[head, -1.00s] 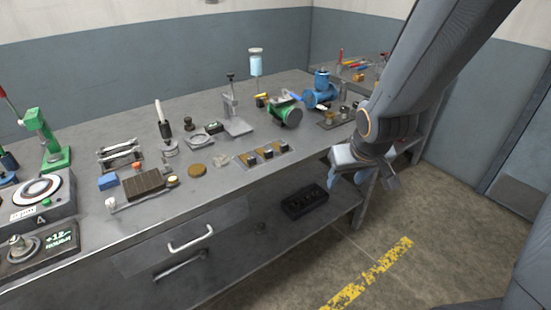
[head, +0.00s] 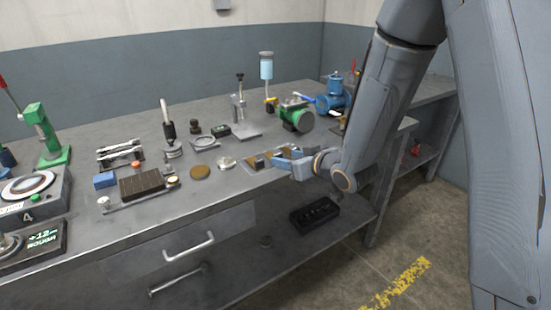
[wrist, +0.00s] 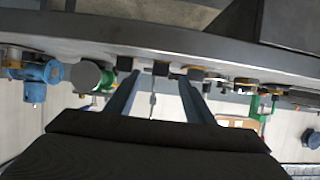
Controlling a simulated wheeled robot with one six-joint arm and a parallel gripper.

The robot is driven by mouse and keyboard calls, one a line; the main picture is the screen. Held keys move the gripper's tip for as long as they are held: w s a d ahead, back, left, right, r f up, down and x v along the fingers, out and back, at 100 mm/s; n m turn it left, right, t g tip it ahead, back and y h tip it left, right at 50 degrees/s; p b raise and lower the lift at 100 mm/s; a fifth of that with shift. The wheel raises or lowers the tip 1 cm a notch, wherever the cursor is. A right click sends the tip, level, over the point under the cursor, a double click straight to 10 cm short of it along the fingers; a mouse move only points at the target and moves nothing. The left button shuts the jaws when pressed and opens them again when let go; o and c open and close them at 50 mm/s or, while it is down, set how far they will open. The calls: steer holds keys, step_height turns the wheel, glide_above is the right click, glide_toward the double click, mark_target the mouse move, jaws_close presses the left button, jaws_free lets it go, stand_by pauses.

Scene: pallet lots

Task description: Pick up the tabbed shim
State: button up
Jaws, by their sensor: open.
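I cannot pick out the tabbed shim for certain. A small silvery flat piece (head: 226,163) lies near the bench's front edge, too small to identify. Right of it is a flat tray (head: 249,166), which held three small dark-topped blocks a second ago. My gripper (head: 274,157) is over this tray and hides most of it. In the wrist view my gripper (wrist: 162,88) is open and empty, with a dark block (wrist: 161,68) beyond the gap between its fingers and others to each side.
Left of the tray are a round brown disc (head: 200,172) and a dark ribbed block (head: 142,185). Behind it are a grey stand (head: 240,112) and a green cylinder (head: 298,118). A blue valve body (head: 334,100) stands to the right. A black tray (head: 314,214) sits on the lower shelf.

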steer(key=shift+p+x, duration=0.35)
steer(key=shift+x, duration=1.85)
steer(key=shift+s+f, duration=0.1)
steer(key=shift+f, duration=0.05)
steer(key=c, duration=1.2)
steer(key=shift+o, duration=0.2)
